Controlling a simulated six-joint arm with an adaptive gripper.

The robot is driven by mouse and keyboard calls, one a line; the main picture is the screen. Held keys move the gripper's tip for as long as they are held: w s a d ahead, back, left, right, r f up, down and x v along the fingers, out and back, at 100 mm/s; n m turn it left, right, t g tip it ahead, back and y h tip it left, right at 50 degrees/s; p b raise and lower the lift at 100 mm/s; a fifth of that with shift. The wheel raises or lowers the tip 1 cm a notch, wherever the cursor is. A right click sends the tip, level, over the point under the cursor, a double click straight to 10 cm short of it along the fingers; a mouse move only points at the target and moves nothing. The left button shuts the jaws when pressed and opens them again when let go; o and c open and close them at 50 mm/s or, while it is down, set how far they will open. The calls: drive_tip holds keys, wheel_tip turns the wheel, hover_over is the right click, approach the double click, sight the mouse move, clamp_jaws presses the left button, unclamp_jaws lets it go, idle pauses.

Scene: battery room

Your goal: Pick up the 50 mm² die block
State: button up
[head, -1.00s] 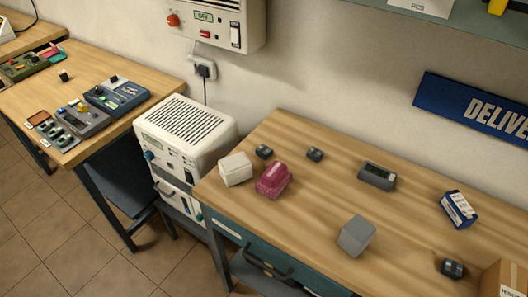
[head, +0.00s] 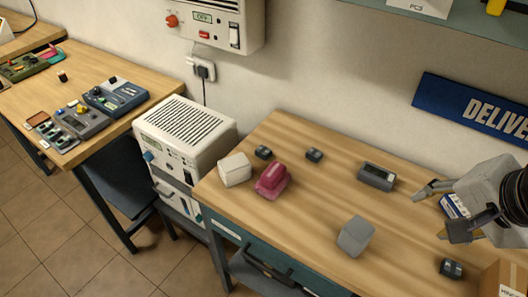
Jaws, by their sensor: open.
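Several small dark grey blocks that look like die blocks are in the head view, their size marks too small to read. One block (head: 264,152) and a second block (head: 314,155) sit at the back left of the right bench. A third block (head: 451,268) lies at its front right. I cannot tell which is the 50 mm² one. My gripper (head: 433,215) is open and empty at the right, above the bench, with its fingers pointing left. It is behind and above the third block and partly covers a blue and white box (head: 452,205).
On the bench (head: 300,225) are a white block (head: 235,169), a maroon object (head: 272,181), a grey device (head: 376,176) and a grey cube (head: 355,236). A cardboard box (head: 500,280) stands at the right edge. The centre of the bench is clear.

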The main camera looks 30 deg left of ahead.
drive_tip(key=w+a+f+m+g+y, duration=0.1)
drive_tip(key=w+a+m+y, duration=0.15)
drive_tip(key=w+a, duration=0.65)
drive_tip(key=m+g+y, duration=0.3)
drive_tip(key=m, duration=0.9)
hover_over(263, 153)
drive_tip(key=w+d, duration=0.1)
drive_tip(key=d, duration=0.6)
drive_tip(key=shift+n, duration=0.25)
drive_tip(key=f, duration=1.7)
drive_tip(key=shift+w+a+f, duration=0.2)
drive_tip(key=shift+a+f, duration=0.05)
drive_tip(key=shift+f, duration=0.1)
drive_tip(key=shift+a+f, duration=0.45)
drive_tip(key=shift+a, duration=0.15)
drive_tip(key=shift+x, duration=1.25)
drive_tip(key=shift+f, duration=0.15)
